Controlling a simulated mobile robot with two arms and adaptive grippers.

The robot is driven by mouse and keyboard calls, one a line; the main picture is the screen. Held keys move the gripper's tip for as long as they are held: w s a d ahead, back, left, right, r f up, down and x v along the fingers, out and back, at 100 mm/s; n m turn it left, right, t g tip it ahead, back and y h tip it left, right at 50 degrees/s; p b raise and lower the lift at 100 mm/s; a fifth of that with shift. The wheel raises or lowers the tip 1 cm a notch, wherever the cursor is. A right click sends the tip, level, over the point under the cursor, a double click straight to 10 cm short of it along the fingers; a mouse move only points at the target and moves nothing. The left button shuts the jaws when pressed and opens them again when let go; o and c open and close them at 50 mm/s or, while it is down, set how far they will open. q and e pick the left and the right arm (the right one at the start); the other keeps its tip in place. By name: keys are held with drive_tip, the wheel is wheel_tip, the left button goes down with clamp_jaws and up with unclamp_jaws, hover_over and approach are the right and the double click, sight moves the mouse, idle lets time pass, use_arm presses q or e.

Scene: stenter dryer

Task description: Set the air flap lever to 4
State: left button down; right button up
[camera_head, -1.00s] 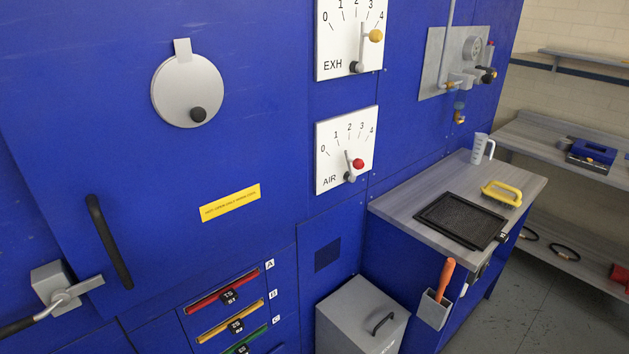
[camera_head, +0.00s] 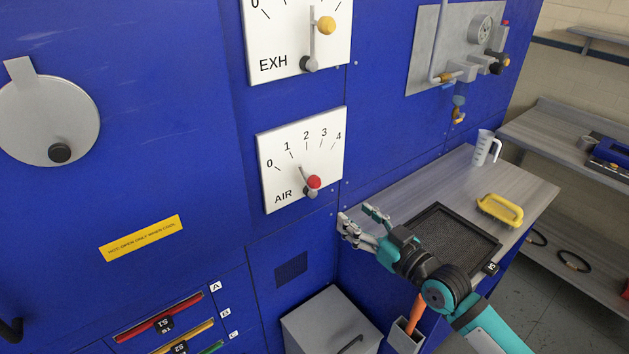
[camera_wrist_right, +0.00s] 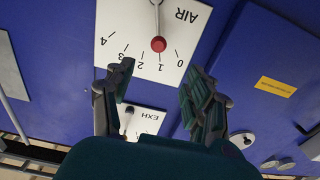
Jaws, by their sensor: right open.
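The AIR dial plate (camera_head: 277,200) is white with marks 0 to 4 and sits on the blue machine wall. Its air flap lever has a red knob (camera_head: 314,181); its tip lies between 1 and 2 in the head view. In the right wrist view the dial is upside down and the red knob (camera_wrist_right: 158,45) covers part of the lever, near mark 1. My right gripper (camera_head: 354,215) is open and empty, below and right of the dial, apart from the knob. Its two fingers (camera_wrist_right: 157,85) show on either side below the knob in the wrist view. My left gripper is not in view.
The EXH dial (camera_head: 268,38) with a yellow-knobbed lever (camera_head: 326,25) is above. A bench (camera_head: 408,195) at right holds a black tray (camera_head: 440,240), a yellow-handled tool (camera_head: 500,210) and a jug (camera_head: 484,148). A grey bin (camera_head: 318,318) stands below.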

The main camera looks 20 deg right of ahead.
sight(318, 186)
drive_tip(key=p+x, duration=0.3)
drive_tip(key=x, duration=1.1)
drive_tip(key=shift+w+f, duration=0.15)
drive_tip(key=shift+w, duration=0.25)
drive_tip(key=shift+w+a, duration=0.1)
drive_tip(key=shift+w, duration=0.25)
clamp_jaws()
